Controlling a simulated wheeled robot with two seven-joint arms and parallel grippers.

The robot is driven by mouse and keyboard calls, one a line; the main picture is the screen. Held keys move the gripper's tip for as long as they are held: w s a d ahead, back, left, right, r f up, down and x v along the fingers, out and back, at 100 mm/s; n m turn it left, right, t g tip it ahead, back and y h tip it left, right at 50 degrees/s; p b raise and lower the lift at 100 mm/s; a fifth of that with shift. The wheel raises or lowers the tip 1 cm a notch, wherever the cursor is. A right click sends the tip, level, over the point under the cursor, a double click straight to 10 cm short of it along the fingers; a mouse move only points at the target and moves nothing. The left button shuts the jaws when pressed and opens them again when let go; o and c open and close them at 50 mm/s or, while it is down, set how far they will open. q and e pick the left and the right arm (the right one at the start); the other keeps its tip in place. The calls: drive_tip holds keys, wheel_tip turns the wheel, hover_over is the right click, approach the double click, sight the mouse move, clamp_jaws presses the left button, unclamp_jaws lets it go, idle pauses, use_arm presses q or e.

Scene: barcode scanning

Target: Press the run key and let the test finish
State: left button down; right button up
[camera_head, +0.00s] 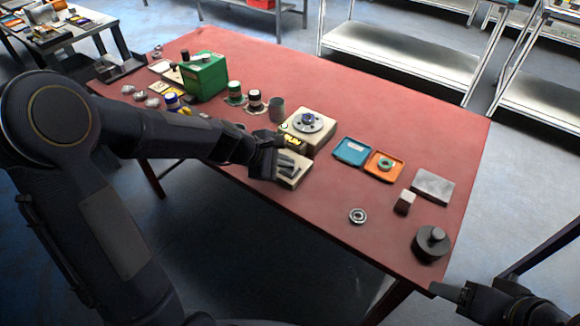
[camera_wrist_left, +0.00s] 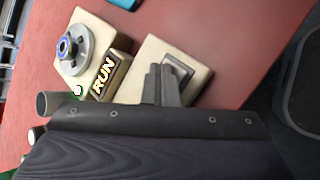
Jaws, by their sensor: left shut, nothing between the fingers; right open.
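The beige test machine (camera_head: 306,133) carries a round grey metal plate with a blue ring at its centre; it also shows in the left wrist view (camera_wrist_left: 76,45). Its display (camera_wrist_left: 104,75) reads RUN in yellow, and a small pale green light (camera_wrist_left: 78,90) shows beside it. A beige key box (camera_head: 297,173) stands in front of the machine, with a dark-framed grey key (camera_wrist_left: 179,72) on top. My left gripper (camera_head: 288,164) is shut and empty, its tips at the key; I cannot tell how far the key is pressed. My right gripper (camera_head: 452,292) is open near the table's front right corner.
A blue tray (camera_head: 352,151) and an orange tray (camera_head: 384,166) with a ring lie to the right. A green box (camera_head: 205,76) and jars stand left.

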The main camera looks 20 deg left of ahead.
sight(286, 170)
use_arm(q)
drive_tip(key=shift+r+p, duration=0.3)
drive_tip(key=shift+r, duration=0.25)
wheel_tip(286, 170, up, 5)
drive_tip(key=p, duration=0.5)
drive_tip(key=shift+r, duration=0.1)
idle(0.5)
